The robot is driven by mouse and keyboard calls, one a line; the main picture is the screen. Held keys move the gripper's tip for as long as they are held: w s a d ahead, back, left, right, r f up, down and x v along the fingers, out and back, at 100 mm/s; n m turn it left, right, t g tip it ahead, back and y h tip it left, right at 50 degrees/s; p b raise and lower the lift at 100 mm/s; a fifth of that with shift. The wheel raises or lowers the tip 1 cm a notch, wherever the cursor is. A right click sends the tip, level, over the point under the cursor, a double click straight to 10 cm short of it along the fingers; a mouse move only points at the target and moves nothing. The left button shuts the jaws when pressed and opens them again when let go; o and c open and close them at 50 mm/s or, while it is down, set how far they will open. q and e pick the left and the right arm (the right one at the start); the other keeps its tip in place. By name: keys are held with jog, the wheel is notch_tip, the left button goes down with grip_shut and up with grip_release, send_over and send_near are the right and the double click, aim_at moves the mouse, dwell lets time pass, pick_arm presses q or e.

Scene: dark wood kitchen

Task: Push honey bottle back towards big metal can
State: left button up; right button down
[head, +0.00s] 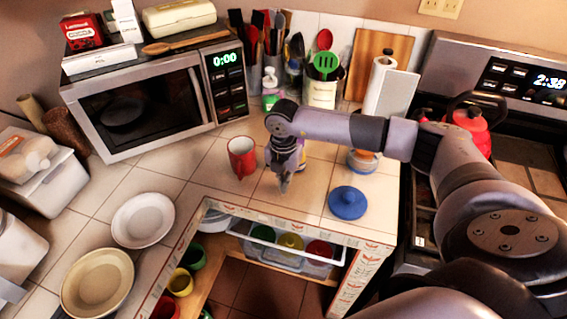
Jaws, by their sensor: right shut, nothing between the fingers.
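My right gripper (284,184) is shut and empty, pointing down just above or at the tiled counter, between a red mug and a blue lid. A small yellow and blue item (302,157), possibly the honey bottle, stands behind the gripper and is mostly hidden by it. I cannot tell whether they touch. A grey metal can (254,79) with dark utensils stands at the back beside the microwave; it may be the big metal can. My left gripper is not in view.
The red mug (241,157) stands left of my gripper and the blue lid (347,203) lies to its right. A jar (362,160) sits under my right arm. The microwave (150,104) is at back left, the stove (500,85) at right. A white plate (143,219) lies at left.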

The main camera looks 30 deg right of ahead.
jog(key=shift+w+d+r+p, duration=0.15)
jog(key=shift+w+d+p, duration=0.35)
jog(key=shift+w+d, duration=0.65)
jog(key=shift+d, duration=0.4)
